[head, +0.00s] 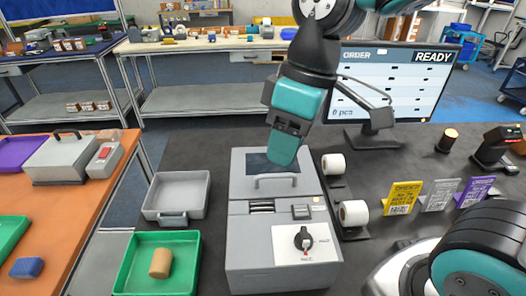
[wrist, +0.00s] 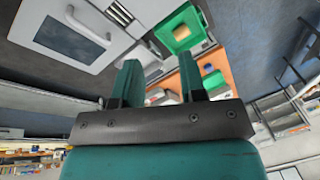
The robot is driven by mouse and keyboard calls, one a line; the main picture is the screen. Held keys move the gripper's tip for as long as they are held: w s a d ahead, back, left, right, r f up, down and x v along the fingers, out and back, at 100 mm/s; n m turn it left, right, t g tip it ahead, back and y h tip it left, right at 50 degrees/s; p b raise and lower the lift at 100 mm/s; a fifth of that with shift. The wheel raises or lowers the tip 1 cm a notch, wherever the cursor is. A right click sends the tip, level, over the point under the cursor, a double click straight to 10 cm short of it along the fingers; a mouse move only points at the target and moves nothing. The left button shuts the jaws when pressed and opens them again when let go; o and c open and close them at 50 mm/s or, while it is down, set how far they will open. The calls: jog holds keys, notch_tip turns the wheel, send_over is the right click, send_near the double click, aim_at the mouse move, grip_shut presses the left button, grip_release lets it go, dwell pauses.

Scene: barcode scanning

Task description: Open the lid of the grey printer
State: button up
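The grey printer (head: 284,262) stands on the dark table in the middle of the head view. Its lid (head: 305,184) lies flat at the back half and looks closed, with a dark window and a raised bar handle (head: 276,177). The lid handle also shows in the wrist view (wrist: 88,26), at upper left. My gripper (head: 284,152) hangs above the back of the lid and hides part of the window. In the wrist view, its two teal fingers (wrist: 158,66) are apart with nothing between them. The handle lies off to their left, not between them.
A grey tray (head: 158,214) and a green tray (head: 190,241) holding a tan cylinder (head: 160,263) are left of the printer. White label rolls (head: 353,213) stand close on its right. Small upright cards (head: 402,198) stand farther right, and a monitor (head: 395,82) behind.

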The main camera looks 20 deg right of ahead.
jog(key=w+d+n+g+h+p, duration=0.1)
jog(key=w+d+n, duration=0.1)
jog(key=w, duration=0.5)
jog(key=w+d+n+g+h+p, duration=0.1)
jog(key=w+d+n, duration=0.2)
jog(key=w, duration=0.5)
jog(key=p+x, duration=0.1)
jog(key=x, duration=0.4)
jog(key=p+x, duration=0.1)
jog(key=x, duration=0.5)
jog(key=p+x, duration=0.1)
jog(key=x, duration=0.5)
jog(key=shift+w+d+f, duration=0.15)
jog(key=shift+w, duration=0.1)
